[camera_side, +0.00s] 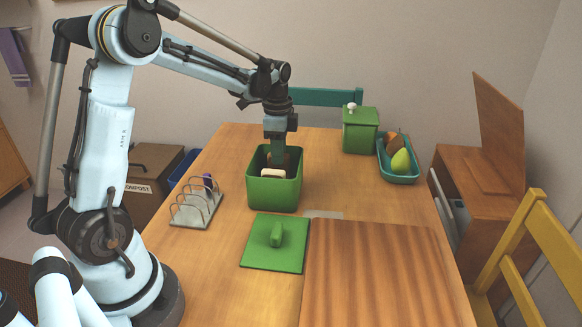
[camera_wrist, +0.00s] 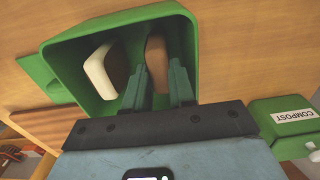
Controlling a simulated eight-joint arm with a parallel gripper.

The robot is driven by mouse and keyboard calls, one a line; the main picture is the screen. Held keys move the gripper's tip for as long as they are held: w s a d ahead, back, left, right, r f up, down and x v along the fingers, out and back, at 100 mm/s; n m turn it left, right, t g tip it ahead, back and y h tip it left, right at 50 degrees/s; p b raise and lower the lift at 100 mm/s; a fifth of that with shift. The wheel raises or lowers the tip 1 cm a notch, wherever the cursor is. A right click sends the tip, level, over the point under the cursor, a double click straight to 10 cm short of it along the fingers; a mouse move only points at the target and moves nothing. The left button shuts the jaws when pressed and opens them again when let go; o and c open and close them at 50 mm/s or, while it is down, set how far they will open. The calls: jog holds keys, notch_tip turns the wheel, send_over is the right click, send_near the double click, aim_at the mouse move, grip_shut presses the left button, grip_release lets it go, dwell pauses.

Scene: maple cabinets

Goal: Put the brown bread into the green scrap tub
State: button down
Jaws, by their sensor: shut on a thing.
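The green scrap tub (camera_side: 274,196) stands lidless on the table, and its rim (camera_wrist: 68,36) also shows in the wrist view. My gripper (camera_side: 279,158) reaches down into the tub's mouth from above. In the wrist view its fingers (camera_wrist: 158,72) are shut on the brown bread (camera_wrist: 156,60), which is inside the tub's walls. Whether the bread touches the tub floor cannot be told. A pale slice with a brown crust (camera_wrist: 97,70) is also in the tub, left of the fingers in the wrist view; its pale face (camera_side: 272,173) shows in the side view.
A green lid (camera_side: 262,257) lies in front of the tub. A toast rack (camera_side: 194,207) stands to its left. A wooden board (camera_side: 380,275) lies front right. A lidded green box (camera_side: 360,136), labelled COMPOST, and a teal dish with a pear (camera_side: 401,160) stand back right.

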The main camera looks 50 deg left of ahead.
jog(key=shift+f, duration=0.15)
jog(key=c, duration=0.9)
grip_release()
jog(key=shift+o, duration=0.2)
notch_tip(320, 180, up, 12)
jog(key=s+d+f+n+t, duration=0.2)
jog(key=s+d+n+t, duration=0.1)
jog(key=s+d, duration=0.3)
jog(key=s+d+f+n+t, duration=0.3)
jog(key=s+d+n+t, duration=0.1)
jog(key=d, duration=0.5)
jog(key=shift+s+d+f+n, duration=0.25)
jog(key=shift+s+d+n, duration=0.05)
jog(key=shift+s+n, duration=0.65)
